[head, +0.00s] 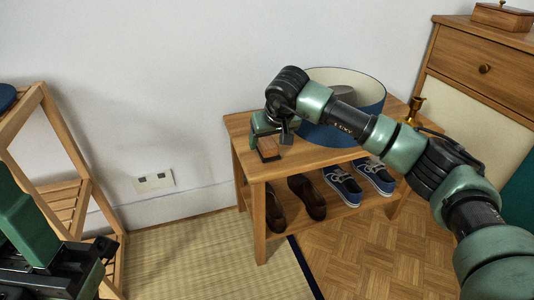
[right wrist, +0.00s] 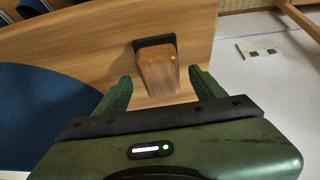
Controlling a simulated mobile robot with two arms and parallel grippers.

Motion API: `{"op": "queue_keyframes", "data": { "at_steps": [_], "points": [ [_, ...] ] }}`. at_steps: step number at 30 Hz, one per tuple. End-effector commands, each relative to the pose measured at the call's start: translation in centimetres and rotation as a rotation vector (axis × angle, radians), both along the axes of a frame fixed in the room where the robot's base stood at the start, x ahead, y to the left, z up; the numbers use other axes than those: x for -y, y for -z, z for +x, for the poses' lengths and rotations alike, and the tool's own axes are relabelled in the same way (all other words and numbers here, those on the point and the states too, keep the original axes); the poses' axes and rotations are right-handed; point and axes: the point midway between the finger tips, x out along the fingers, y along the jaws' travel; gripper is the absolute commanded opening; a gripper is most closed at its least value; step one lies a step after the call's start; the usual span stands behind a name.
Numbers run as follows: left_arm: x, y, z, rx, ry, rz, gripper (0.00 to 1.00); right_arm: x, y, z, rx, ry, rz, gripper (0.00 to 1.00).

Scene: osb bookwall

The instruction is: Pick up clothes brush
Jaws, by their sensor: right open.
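The clothes brush (head: 267,148) is a small wooden block with a dark base. It lies on the left end of the wooden bench top (head: 240,124). In the right wrist view the brush (right wrist: 157,69) lies just beyond the fingertips, roughly midway between them. My right gripper (right wrist: 157,82) is open and empty. In the head view my right gripper (head: 268,133) is right at the brush and partly hides it. My left arm shows at the lower left of the head view, but its fingertips cannot be made out clearly.
A large blue round box (head: 370,92) stands right beside my right gripper on the bench. A brass candlestick (head: 413,110) stands at the bench's right end. Shoes (head: 307,197) sit on the lower shelf. A wooden rack (head: 85,165) stands at left, a dresser (head: 480,65) at right.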

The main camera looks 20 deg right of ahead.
Motion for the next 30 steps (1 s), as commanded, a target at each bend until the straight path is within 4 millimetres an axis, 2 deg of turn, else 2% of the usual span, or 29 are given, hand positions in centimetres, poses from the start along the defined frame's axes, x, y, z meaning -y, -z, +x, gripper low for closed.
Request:
{"op": "queue_keyframes", "data": {
  "at_steps": [2, 9, 15, 16, 17, 25, 30],
  "points": [
    [0.0, -0.1, -0.1, 0.01, 0.0, 0.0, 0.36, -0.1, 0.6, 0.3, 0.001, -0.002, 0.001, 0.69],
    [0.0, -0.3, -0.1, 0.012, 0.0, 0.001, 0.36, -0.1, 0.5, 0.4, 0.001, -0.002, 0.001, 0.69],
    [0.0, -0.3, -0.1, 0.012, 0.0, 0.001, 0.36, -0.1, 0.5, 0.4, 0.001, -0.001, 0.002, 0.14],
    [0.0, -0.3, -0.1, 0.012, 0.0, 0.001, 0.36, -0.1, 0.5, 0.4, 0.001, -0.001, 0.002, 0.05],
    [0.0, -0.3, -0.1, 0.012, 0.0, 0.001, 0.36, -0.1, 0.5, 0.4, 0.002, -0.001, 0.002, 0.01],
    [0.0, -0.4, -0.1, 0.013, 0.0, 0.001, 0.36, -0.1, 0.3, 0.4, 0.002, -0.001, 0.002, 0.01],
    [0.0, -0.8, -0.2, 0.013, 0.001, -0.002, 0.36, 0.0, -1.2, 0.4, 0.003, -0.001, 0.001, 0.01]
  ]
}}
